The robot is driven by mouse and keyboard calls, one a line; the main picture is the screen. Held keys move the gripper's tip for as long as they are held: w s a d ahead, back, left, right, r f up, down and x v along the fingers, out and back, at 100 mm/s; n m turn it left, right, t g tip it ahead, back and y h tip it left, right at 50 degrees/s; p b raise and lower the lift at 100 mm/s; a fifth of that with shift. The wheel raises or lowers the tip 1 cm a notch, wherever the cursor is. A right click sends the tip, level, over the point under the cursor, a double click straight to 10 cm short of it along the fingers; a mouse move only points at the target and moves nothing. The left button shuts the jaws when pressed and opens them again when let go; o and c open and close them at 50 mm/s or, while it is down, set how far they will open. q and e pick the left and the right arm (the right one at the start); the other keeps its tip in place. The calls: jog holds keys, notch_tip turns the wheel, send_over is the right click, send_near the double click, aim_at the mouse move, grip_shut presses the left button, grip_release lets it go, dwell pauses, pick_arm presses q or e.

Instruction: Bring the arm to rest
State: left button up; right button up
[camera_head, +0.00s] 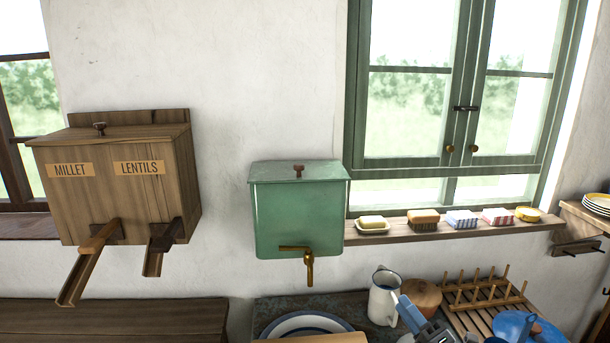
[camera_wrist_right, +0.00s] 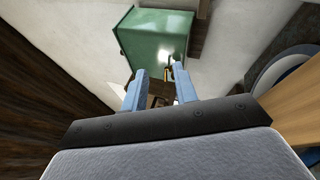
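My right gripper (camera_head: 410,312) shows at the bottom of the head view, in front of the counter and close to a white jug (camera_head: 383,297). In the right wrist view the two blue fingers of the gripper (camera_wrist_right: 160,90) stand apart with nothing held between them. The green wall tank (camera_wrist_right: 157,38) with its brass tap lies beyond the fingertips there. My left gripper is not in view.
The green tank (camera_head: 298,212) hangs on the wall. A wooden millet and lentils dispenser (camera_head: 120,180) hangs left. A windowsill (camera_head: 470,231) holds soap, a brush and small boxes. A peg rack (camera_head: 485,295), brown pot (camera_head: 421,297) and blue-rimmed basin (camera_head: 305,324) crowd the counter.

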jog(key=s+d+f+m+g+h, duration=0.35)
jog(key=f+m+h, duration=0.25)
jog(key=f+m, duration=0.3)
jog(key=s+d+f+m+g+h, duration=0.25)
jog(key=s+f+m+h, duration=0.3)
jog(key=f+m, duration=0.35)
jog(key=s+a+f+m+g+y, duration=0.1)
jog(key=s+a+f+m+g, duration=0.1)
jog(key=s+f+g, duration=0.3)
jog(key=s+a+f+m+g, duration=0.1)
jog(key=s+a+f+m, duration=0.15)
jog(key=s, duration=0.45)
jog(key=s+a+f+m+g+y, duration=0.1)
jog(key=s+a+f+m+g, duration=0.2)
jog(key=s, duration=0.4)
notch_tip(320, 180, down, 17)
jog(key=a+g, duration=0.1)
jog(key=shift+w+a+r+n+g, duration=0.15)
jog(key=shift+w+r+n+g, duration=0.05)
jog(key=shift+w+n+g, duration=0.2)
jog(key=shift+o, duration=0.4)
jog(key=s+a+f+g, duration=0.1)
jog(key=s+f, duration=0.3)
jog(key=f, duration=1.1)
jog(key=shift+a+f, duration=0.4)
jog(key=shift+a, duration=0.3)
